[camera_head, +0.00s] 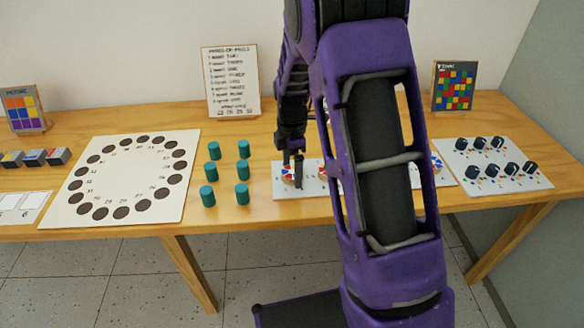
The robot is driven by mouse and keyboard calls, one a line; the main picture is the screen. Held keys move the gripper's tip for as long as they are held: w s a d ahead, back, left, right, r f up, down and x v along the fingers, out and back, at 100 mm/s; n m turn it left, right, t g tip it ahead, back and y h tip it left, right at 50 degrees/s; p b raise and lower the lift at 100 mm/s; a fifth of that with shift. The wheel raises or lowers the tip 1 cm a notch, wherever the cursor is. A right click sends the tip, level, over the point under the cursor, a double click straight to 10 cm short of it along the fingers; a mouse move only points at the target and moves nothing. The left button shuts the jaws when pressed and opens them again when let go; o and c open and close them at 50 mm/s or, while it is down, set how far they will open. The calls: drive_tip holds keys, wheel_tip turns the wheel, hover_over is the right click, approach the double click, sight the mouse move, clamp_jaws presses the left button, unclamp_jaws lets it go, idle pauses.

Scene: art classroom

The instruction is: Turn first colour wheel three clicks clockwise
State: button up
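The first colour wheel (289,177) is a small disc with red, blue and white sectors at the left end of a white board (282,191). My gripper (292,178) points down over this wheel, with its fingertips at or just above it. I cannot tell whether the fingers touch the wheel or whether they are open or shut. My purple arm hides the middle of the board. Part of another colour wheel (437,162) shows to the right of the arm.
Several teal cylinders (208,196) stand left of the wheel board. A white panel (188,142) with a ring of dark holes lies further left. A panel with black knobs (492,182) lies at the right. An instruction sign (230,82) stands behind, near the wall.

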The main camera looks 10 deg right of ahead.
drive_tip(key=c, duration=1.1)
drive_tip(key=shift+c, duration=0.2)
drive_tip(key=shift+m, duration=0.3)
